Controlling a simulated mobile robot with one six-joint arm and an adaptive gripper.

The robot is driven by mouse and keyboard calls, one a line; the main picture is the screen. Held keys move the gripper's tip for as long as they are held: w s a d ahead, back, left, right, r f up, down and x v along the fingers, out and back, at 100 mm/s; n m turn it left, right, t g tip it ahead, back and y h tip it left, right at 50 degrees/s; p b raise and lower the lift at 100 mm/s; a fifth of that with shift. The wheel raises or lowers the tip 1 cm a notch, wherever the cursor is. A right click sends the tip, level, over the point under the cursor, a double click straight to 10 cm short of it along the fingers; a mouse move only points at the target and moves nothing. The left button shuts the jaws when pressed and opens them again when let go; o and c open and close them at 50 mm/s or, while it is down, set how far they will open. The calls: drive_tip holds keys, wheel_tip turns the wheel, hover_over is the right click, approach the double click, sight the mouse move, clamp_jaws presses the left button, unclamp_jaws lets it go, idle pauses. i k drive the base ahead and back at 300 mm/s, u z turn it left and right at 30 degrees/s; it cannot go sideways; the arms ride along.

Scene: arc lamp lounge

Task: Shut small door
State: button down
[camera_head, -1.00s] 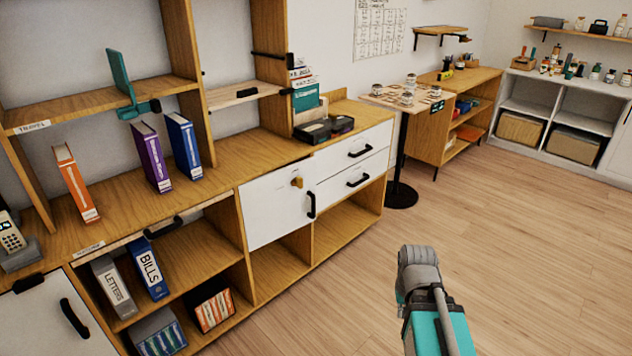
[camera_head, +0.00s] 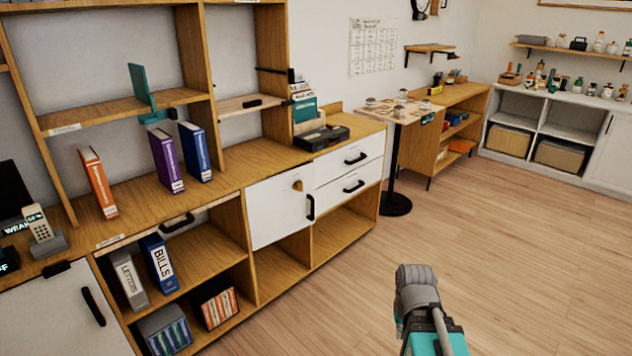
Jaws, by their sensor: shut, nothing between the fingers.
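A small white door (camera_head: 276,214) with a black upright handle (camera_head: 310,207) and a brass-coloured lock piece (camera_head: 298,185) sits in the low wooden unit, left of two white drawers. It looks flush or nearly so with the drawer fronts; I cannot tell if a slight gap remains. Another white door (camera_head: 55,320) with a black handle is at the lower left, cut by the picture edge. Part of my grey and teal arm shows at the bottom, well right of the unit. My gripper's fingers are not in view.
Binders stand on the counter (camera_head: 135,205) and in the open lower shelves. A light panel with a black handle (camera_head: 251,103) lies level in the upper shelf. A round-based table (camera_head: 395,204) stands past the unit. The wooden floor (camera_head: 510,260) on the right is clear.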

sight(275, 208)
drive_tip(key=u, duration=0.15)
drive_tip(key=i, duration=1.15)
drive_tip(key=u, duration=0.3)
